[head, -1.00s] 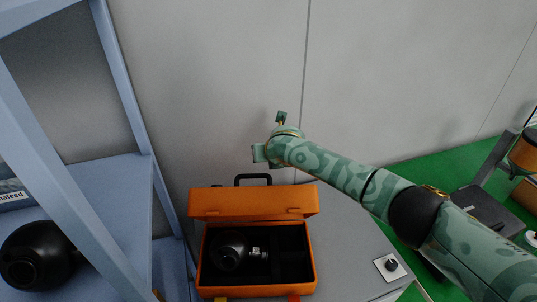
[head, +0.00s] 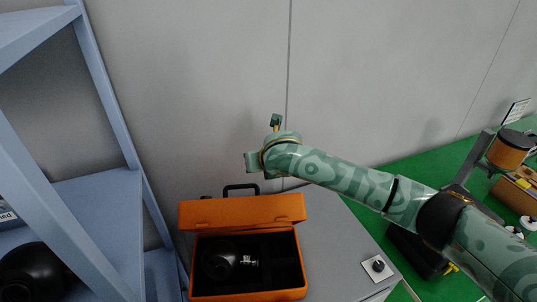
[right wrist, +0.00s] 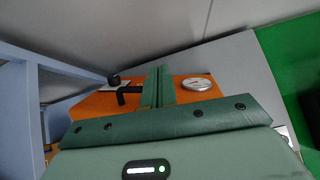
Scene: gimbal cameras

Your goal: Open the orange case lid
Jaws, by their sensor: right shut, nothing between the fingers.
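The orange case (head: 245,296) sits on a grey surface with its lid (head: 215,213) raised at the back. Its dark interior is exposed, with a black round device (head: 220,262) inside. A black handle (head: 241,187) shows behind the lid. In the right wrist view the orange lid (right wrist: 93,107) lies beyond my right gripper (right wrist: 159,72), whose fingers are together and empty. In the head view my right arm reaches above and behind the lid; its fingertips cannot be made out there. My left gripper is in neither view.
A blue shelf frame (head: 110,90) stands close on the left, with a black round object (head: 35,272) on it. A small knob panel (head: 378,267) lies right of the case.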

